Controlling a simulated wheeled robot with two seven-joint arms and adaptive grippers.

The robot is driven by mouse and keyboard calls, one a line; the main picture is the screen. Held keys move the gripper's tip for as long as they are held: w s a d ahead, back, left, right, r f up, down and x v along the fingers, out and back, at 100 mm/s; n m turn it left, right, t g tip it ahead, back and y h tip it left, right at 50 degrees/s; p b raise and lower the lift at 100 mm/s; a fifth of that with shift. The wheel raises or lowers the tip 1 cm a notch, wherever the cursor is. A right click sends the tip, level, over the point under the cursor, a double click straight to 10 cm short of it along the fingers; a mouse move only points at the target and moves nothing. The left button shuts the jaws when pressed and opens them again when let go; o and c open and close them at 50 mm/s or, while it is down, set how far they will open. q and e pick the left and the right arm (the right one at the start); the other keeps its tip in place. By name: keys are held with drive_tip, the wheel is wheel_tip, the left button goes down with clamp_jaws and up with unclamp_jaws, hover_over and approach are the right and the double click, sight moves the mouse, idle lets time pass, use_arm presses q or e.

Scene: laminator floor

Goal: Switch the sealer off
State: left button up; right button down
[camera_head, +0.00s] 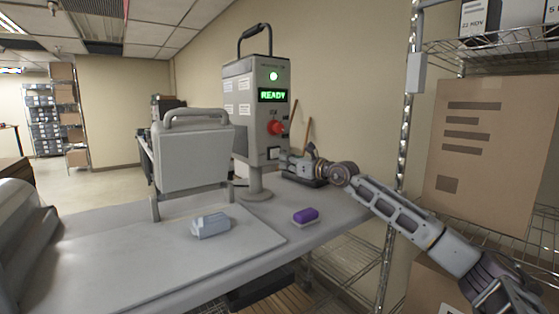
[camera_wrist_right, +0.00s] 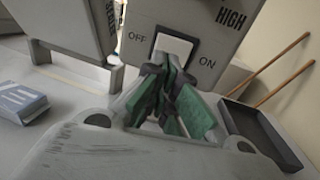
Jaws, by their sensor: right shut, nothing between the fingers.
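The sealer's control box (camera_head: 245,90) stands on a post on the grey bench, with a lit green lamp (camera_head: 273,76), a green READY display (camera_head: 272,95) and a red knob (camera_head: 276,128). Low on its face is a white rocker switch (camera_head: 273,153). In the right wrist view the switch (camera_wrist_right: 174,45) sits between the words OFF, at left, and ON, at right. My right gripper (camera_head: 284,160) is shut and empty, its fingertips (camera_wrist_right: 166,67) just in front of the switch's lower edge. I cannot tell whether they touch it. My left gripper is out of view.
A grey handled housing (camera_head: 192,155) stands left of the box. A pale blue block (camera_head: 210,226) and a purple-topped pad (camera_head: 305,216) lie on the bench. A dark tray (camera_wrist_right: 262,135) with wooden sticks is right of the gripper. Wire shelving with cartons (camera_head: 480,150) stands at right.

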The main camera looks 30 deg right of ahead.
sight(271, 159)
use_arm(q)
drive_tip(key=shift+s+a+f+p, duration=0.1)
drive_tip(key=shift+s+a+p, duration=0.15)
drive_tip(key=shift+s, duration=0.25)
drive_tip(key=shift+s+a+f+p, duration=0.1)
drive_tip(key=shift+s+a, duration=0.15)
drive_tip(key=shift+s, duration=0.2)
use_arm(e)
drive_tip(key=x, duration=0.3)
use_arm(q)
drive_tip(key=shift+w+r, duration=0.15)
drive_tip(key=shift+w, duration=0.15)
use_arm(e)
drive_tip(key=shift+w+a, duration=0.1)
drive_tip(key=shift+w+a+p, duration=0.1)
drive_tip(key=shift+w+p, duration=0.05)
drive_tip(key=shift+p, duration=0.15)
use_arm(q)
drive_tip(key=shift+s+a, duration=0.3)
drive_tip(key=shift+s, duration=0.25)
use_arm(e)
drive_tip(key=shift+f, duration=0.1)
